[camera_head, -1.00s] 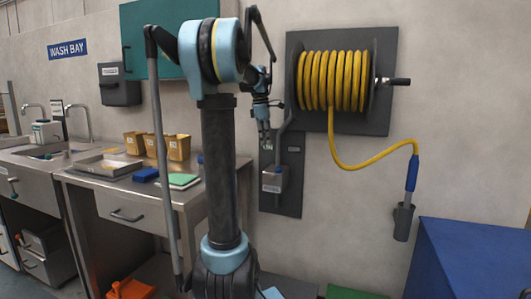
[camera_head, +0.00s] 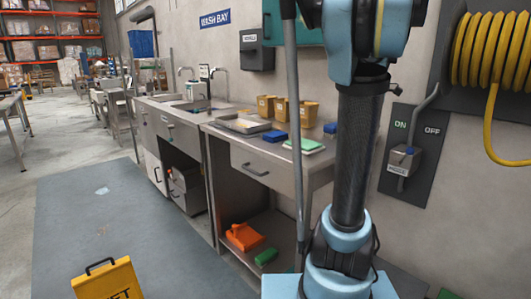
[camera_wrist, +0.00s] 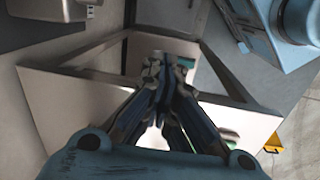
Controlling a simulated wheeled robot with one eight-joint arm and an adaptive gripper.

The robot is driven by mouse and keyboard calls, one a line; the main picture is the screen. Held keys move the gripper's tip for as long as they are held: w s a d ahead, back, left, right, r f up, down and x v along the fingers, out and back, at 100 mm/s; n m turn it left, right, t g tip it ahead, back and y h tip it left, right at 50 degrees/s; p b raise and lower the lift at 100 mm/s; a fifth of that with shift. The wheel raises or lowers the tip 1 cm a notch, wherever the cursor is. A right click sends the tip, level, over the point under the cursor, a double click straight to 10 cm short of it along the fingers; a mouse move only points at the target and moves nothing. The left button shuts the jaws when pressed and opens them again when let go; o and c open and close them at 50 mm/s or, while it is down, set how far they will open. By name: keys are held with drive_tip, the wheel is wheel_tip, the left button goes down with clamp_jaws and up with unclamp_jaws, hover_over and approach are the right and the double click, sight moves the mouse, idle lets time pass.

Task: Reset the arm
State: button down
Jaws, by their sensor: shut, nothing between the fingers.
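My gripper (camera_wrist: 165,72) shows in the wrist view with its fingers drawn together and nothing between them. It hangs over a steel surface that looks like the bench top, though the height above it is unclear. In the head view my arm rises in front of the right end of the steel bench (camera_head: 222,140). The gripper itself is out of that view.
The bench carries a tray (camera_head: 243,124), yellow bins (camera_head: 282,108), a blue block (camera_head: 275,136) and a green-topped pad (camera_head: 304,145). A yellow hose reel (camera_head: 490,50) and a switch box (camera_head: 402,158) are on the right wall. A yellow floor sign (camera_head: 108,281) stands front left.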

drive_tip(key=s+a+f+m+t, duration=0.1)
drive_tip(key=s+a+f+m, duration=0.2)
drive_tip(key=s+a+f, duration=0.6)
drive_tip(key=s+a+f+m+t+y, duration=0.1)
drive_tip(key=s+a+f+m, duration=0.3)
drive_tip(key=s+a+f, duration=0.6)
wheel_tip(320, 180, down, 5)
drive_tip(key=shift+s+a+f, duration=0.15)
drive_tip(key=shift+s+a, duration=0.1)
drive_tip(key=shift+s, duration=0.15)
